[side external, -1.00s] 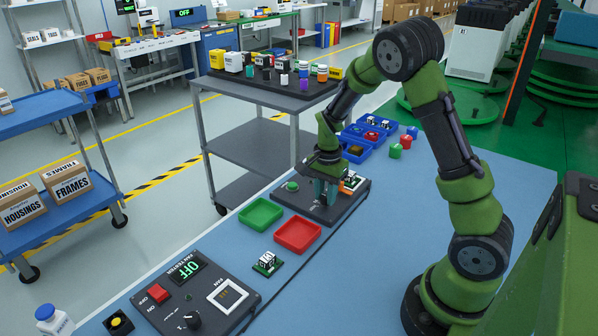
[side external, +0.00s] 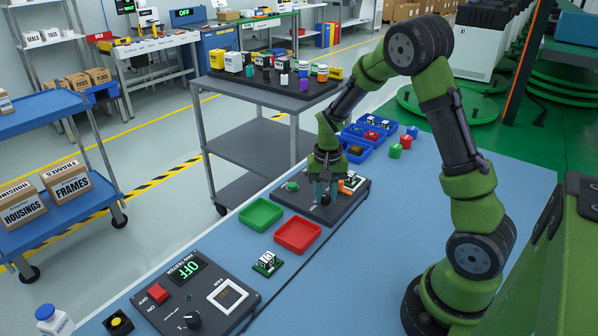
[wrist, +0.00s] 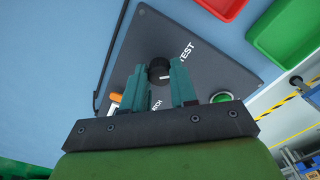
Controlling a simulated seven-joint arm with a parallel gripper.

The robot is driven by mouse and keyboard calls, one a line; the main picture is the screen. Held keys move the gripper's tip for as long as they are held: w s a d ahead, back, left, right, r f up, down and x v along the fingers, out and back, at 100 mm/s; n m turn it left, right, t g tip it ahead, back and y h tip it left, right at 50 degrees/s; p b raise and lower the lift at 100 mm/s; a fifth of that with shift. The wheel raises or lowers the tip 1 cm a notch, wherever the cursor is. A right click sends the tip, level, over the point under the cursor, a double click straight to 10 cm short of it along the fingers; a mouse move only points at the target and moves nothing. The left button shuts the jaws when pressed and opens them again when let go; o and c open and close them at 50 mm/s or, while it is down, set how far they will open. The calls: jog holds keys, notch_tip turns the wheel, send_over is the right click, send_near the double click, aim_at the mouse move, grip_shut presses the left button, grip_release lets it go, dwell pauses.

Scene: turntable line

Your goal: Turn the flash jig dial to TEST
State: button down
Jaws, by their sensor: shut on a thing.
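The flash jig is a dark panel (side external: 345,205) on the blue bench. Its black dial (wrist: 158,68) shows in the wrist view between my fingertips. My gripper (side external: 325,196) points down over the jig, shut on the dial; it also shows in the wrist view (wrist: 158,72). The word TEST (wrist: 186,53) is printed to the right of the dial. Another label, ending in "ATCH" (wrist: 157,98), is partly hidden behind the gripper. I cannot tell which mark the dial's pointer faces.
A green button (side external: 292,186) and an orange-and-white part (side external: 350,182) are on the jig beside my gripper. Green (side external: 261,216) and red (side external: 297,236) trays lie in front. Blue bins (side external: 365,140) stand behind. A fan tester (side external: 195,290) reads OFF.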

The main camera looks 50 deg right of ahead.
aim_at(326, 196)
jog(key=shift+n, duration=0.6)
jog(key=c, duration=0.9)
grip_release()
notch_tip(326, 196, up, 17)
